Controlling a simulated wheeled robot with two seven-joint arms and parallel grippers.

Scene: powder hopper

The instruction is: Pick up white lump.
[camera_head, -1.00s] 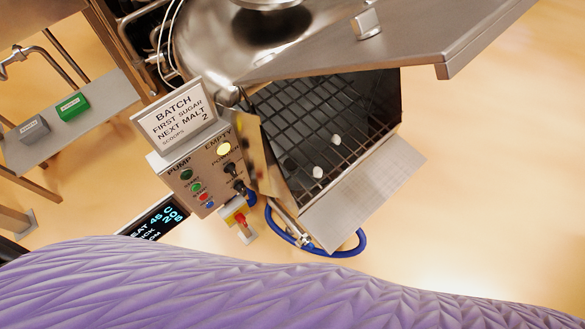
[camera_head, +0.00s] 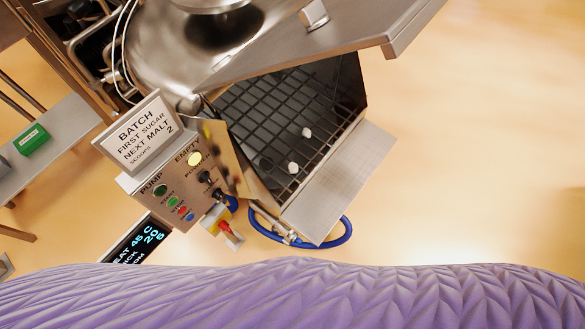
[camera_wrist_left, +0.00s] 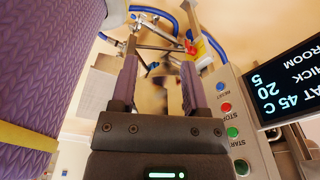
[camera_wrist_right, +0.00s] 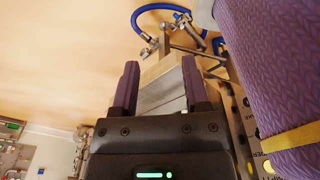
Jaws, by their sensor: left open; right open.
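Two small white lumps lie on the dark grid inside the open metal hopper (camera_head: 350,150). The upper white lump (camera_head: 307,132) is near the middle of the grid, and the lower white lump (camera_head: 293,168) is closer to the front lip. Neither lump can be made out in the wrist views. My left gripper (camera_wrist_left: 158,80) is open and empty, beside the control panel. My right gripper (camera_wrist_right: 160,88) is open and empty, with the hopper's metal body beyond its fingers. Neither gripper shows in the head view.
A control panel (camera_head: 180,190) with a batch sign (camera_head: 140,133) stands left of the hopper. The raised lid (camera_head: 330,45) overhangs the hopper's back. A blue hose (camera_head: 345,235) loops below it. A text display (camera_head: 138,243) is at lower left. Floor at right is clear.

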